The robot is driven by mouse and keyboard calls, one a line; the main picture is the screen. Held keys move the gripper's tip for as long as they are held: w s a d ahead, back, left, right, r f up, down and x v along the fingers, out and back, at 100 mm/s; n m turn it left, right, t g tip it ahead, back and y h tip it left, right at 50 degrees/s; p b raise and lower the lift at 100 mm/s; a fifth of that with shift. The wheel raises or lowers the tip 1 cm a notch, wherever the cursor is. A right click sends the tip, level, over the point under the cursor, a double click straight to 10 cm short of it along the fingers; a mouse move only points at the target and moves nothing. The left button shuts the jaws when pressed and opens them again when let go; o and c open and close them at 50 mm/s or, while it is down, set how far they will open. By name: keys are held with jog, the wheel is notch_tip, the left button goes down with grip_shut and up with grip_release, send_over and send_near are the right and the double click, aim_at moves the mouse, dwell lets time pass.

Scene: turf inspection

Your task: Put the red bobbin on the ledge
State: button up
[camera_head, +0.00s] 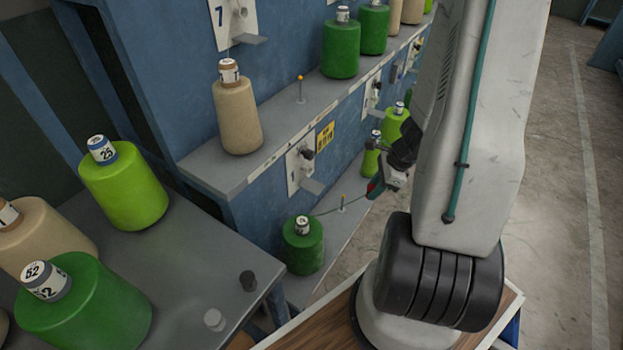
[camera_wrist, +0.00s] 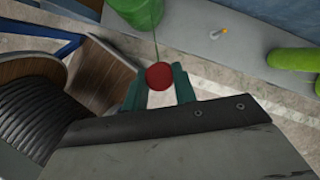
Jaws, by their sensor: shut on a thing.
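The red bobbin (camera_wrist: 158,76) shows as a round red end in the wrist view. My gripper (camera_wrist: 158,88) is shut on it, one teal finger on each side. In the head view my gripper (camera_head: 378,187) hangs beside the lower grey ledge (camera_head: 330,235), with a small bit of red at its tip; my arm hides part of this area. A thin thread runs from the red bobbin to a dark green cone (camera_head: 303,246) on the lower ledge. The upper grey ledge (camera_head: 285,133) holds a tan cone (camera_head: 237,110) and green cones.
An upright peg with a yellow tip (camera_head: 342,203) stands on the lower ledge, right of the dark green cone. Light green cones (camera_head: 371,158) stand farther along. A grey table (camera_head: 190,265) with large cones is at left. Open floor (camera_head: 565,200) lies at right.

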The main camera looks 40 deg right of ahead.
jog(key=w+a+f, duration=0.1)
jog(key=w+a, duration=0.1)
jog(key=w, duration=0.3)
jog(key=w+a, duration=0.2)
jog(key=w, duration=0.4)
jog(key=w+a+f, duration=0.1)
jog(key=w+a, duration=0.1)
jog(key=w, duration=0.4)
jog(key=shift+a+f, duration=0.15)
jog(key=shift+f, duration=0.2)
notch_tip(320, 180, down, 4)
jog(key=shift+w+a+f, duration=0.15)
jog(key=shift+w+f, duration=0.05)
jog(key=shift+w, duration=0.15)
jog(key=o, duration=1)
jog(key=shift+f, duration=0.1)
jog(key=shift+o, duration=0.2)
